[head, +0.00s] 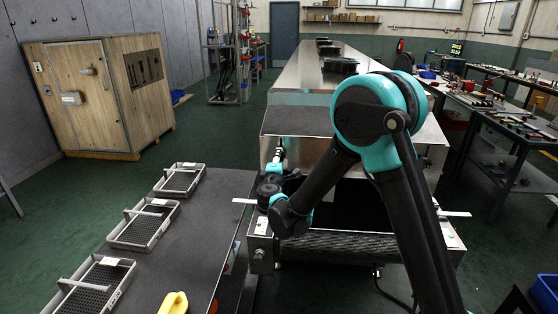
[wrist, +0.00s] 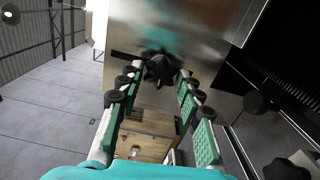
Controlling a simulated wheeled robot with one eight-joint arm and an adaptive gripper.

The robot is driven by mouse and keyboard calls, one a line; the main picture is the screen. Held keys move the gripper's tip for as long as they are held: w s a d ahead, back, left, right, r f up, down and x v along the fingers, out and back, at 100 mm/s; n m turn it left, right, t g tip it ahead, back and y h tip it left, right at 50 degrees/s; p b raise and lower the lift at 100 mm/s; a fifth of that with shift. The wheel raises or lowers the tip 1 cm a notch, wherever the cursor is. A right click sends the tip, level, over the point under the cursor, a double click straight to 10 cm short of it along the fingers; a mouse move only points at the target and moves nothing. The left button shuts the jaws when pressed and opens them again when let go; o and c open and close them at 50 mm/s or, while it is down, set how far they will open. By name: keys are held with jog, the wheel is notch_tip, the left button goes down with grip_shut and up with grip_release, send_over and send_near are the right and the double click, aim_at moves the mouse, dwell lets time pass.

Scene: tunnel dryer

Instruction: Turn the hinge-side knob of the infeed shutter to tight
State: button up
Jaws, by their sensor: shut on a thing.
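My gripper (wrist: 159,82) reaches toward a dark lobed knob (wrist: 160,67) on a bare metal face of the dryer in the wrist view. The two green-padded fingers are closed in on either side of the knob. A dark flat bar sticks out to the left of the knob. In the head view my gripper (head: 279,156) is small, at the left edge of the dryer's infeed mouth, and the knob is hidden there. The metal infeed hood (head: 296,151) is partly covered by my arm. I cannot read any marking of the knob's setting.
A dark table (head: 187,247) with several wire-handled trays (head: 145,226) stands at the left. A yellow object (head: 173,303) lies at its near edge. The wrist view shows other dark knobs (wrist: 286,170) at the lower right. A wooden cabinet (head: 104,96) stands far left, with open floor before it.

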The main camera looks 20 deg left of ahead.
jog(key=shift+m, duration=0.5)
jog(key=o, duration=1.1)
jog(key=shift+o, duration=0.2)
jog(key=v, duration=1.2)
jog(key=shift+d, duration=0.1)
